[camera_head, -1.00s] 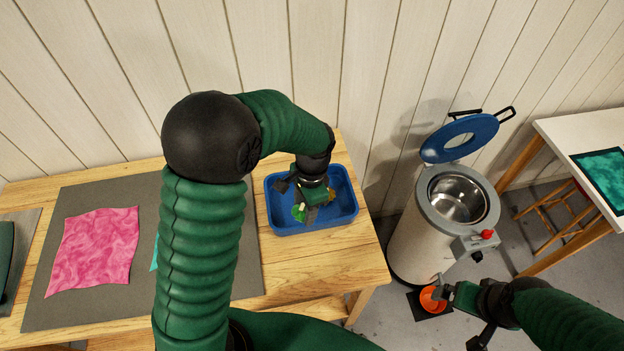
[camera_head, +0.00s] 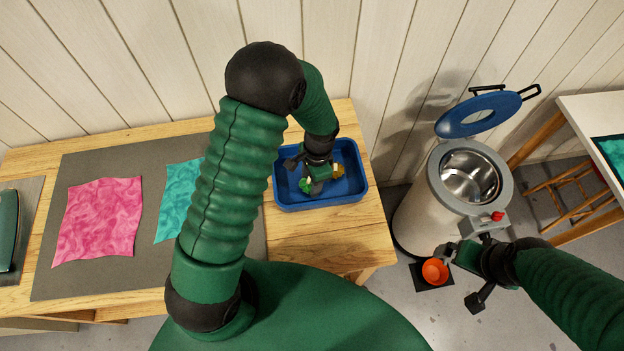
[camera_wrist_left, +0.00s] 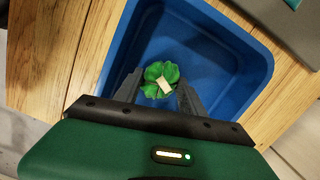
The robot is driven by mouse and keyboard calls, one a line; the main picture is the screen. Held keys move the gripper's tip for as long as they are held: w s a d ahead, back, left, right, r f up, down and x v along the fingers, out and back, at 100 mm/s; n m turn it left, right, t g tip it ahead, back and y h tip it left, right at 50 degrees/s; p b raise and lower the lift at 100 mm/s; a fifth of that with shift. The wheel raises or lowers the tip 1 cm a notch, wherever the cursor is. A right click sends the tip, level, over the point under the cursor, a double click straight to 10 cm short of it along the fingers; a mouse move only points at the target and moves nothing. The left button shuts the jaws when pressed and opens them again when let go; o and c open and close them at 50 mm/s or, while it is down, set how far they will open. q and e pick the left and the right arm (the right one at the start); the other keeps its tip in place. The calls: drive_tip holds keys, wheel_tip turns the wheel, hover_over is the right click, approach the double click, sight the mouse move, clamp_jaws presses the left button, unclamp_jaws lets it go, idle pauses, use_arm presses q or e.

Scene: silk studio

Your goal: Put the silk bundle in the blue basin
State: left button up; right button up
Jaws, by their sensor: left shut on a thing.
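The silk bundle (camera_wrist_left: 166,72) is green with a pale band. It is between the fingers of my left gripper (camera_wrist_left: 159,86) in the left wrist view, over the inside of the blue basin (camera_wrist_left: 232,62). In the head view, the blue basin (camera_head: 352,189) stands on the wooden table, and my left gripper (camera_head: 314,188) is inside its outline, shut on the bundle (camera_head: 305,184). I cannot tell whether the bundle touches the basin floor. My right gripper (camera_head: 462,277) is open, with its fingers apart, near the vat.
Pink cloth (camera_head: 98,220) and teal cloth (camera_head: 180,197) lie on the grey mat (camera_head: 75,283). A pale vat (camera_head: 411,222) with a raised blue lid (camera_head: 480,113) stands right of the table.

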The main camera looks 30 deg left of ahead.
use_arm(q)
drive_tip(key=o, duration=1.3)
drive_tip(key=shift+s+a, duration=0.25)
drive_tip(key=shift+a, duration=0.25)
drive_tip(key=shift+o, duration=0.2)
drive_tip(key=shift+w+d, duration=0.1)
drive_tip(key=shift+d, duration=0.5)
drive_tip(key=shift+w+d+r, duration=0.1)
drive_tip(key=shift+d+r, duration=0.05)
drive_tip(key=shift+r, duration=0.15)
wheel_tip(320, 180, up, 11)
drive_tip(key=s+d+r+n+t, duration=0.1)
drive_tip(key=s+n+t, duration=0.2)
drive_tip(key=s+n, duration=0.4)
drive_tip(key=shift+s+r+n+t+h+b, duration=0.3)
drive_tip(key=shift+s+t+h+b, duration=0.1)
drive_tip(key=shift+s, duration=0.3)
